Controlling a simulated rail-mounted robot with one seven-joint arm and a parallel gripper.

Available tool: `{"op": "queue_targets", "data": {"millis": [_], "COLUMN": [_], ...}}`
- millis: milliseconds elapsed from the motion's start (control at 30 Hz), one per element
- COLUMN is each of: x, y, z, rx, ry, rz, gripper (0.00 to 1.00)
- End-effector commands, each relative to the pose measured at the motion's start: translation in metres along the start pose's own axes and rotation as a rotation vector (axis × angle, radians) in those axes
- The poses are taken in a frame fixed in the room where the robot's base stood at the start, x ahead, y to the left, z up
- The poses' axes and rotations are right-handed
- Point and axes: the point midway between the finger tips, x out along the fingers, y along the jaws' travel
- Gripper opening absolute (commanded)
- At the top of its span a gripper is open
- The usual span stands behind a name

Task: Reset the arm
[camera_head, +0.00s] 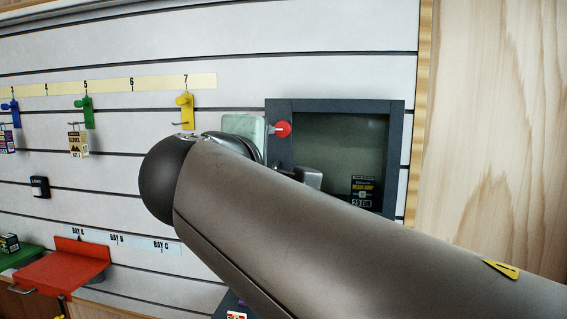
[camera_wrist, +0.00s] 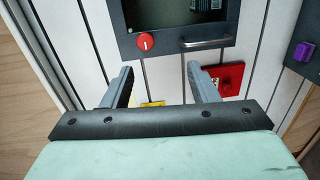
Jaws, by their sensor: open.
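My gripper (camera_wrist: 160,80) shows in the wrist view with its two grey fingers spread wide apart. Nothing is between the fingers. Their tips point toward the slatted wall, just short of the lower edge of a dark-framed cabinet (camera_wrist: 170,50). The arm hides the lower left part of the same cabinet (camera_head: 396,150).
The cabinet has a red knob (camera_wrist: 146,41), a bar handle (camera_wrist: 207,42) and a boxed headlamp (camera_head: 363,190) behind its glass. Colored hooks, including a yellow one (camera_head: 186,110), hang on the wall. A red shelf (camera_head: 65,270) juts out lower left. A purple button (camera_wrist: 303,52) is at right.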

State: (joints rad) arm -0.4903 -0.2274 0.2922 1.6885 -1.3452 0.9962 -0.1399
Motion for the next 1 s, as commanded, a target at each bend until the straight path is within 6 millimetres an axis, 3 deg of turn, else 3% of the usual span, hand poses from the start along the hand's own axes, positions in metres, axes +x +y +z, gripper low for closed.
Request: {"op": "queue_targets", "data": {"millis": [67, 167, 233, 333, 400, 500, 600, 700, 800, 1000], "x": [0.015, 0.03, 0.028, 0.007, -0.017, -0.057, -0.091, -0.114, -0.124, -0.125], "y": [-0.007, -0.044, -0.075, -0.117, -0.141, -0.167, -0.183, -0.193, -0.2, -0.201], "z": [0.025, 0.072, 0.11, 0.159, 0.187, 0.212, 0.223, 0.226, 0.225, 0.225], "rx": [0.03, 0.117, 0.209, 0.375, 0.511, 0.708, 0.877, 0.995, 1.054, 1.06], "ry": [-0.061, -0.179, -0.283, -0.445, -0.565, -0.724, -0.851, -0.933, -0.972, -0.976], "rz": [-0.118, -0.335, -0.5, -0.72, -0.858, -1.016, -1.124, -1.185, -1.213, -1.216], "gripper": [0.54, 0.54, 0.54, 0.54, 0.54, 0.54, 0.54, 0.54, 0.54, 0.54]}}
